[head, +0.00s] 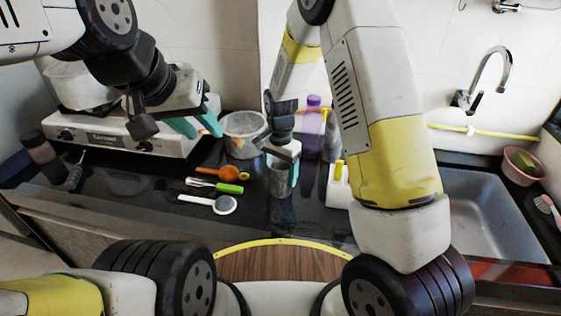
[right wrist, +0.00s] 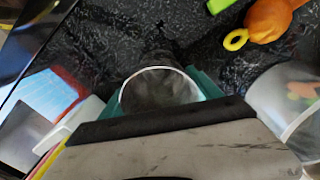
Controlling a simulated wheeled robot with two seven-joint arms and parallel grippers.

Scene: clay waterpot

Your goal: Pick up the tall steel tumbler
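The tall steel tumbler (head: 279,183) is upright at the middle of the dark counter, between the teal fingers of my right gripper (head: 282,166). In the right wrist view its round open rim (right wrist: 158,90) shows with a teal finger close against each side, and the right gripper (right wrist: 160,98) looks shut on it. The tumbler's lower part blends with its reflection, so I cannot tell whether its base touches the counter. My left gripper (head: 197,124) is open and empty, by the right end of the stove.
A clear container (head: 244,134) stands behind and left of the tumbler. An orange tool (head: 216,173), a green-handled whisk (head: 228,188) and a white strainer (head: 222,205) lie to the left.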

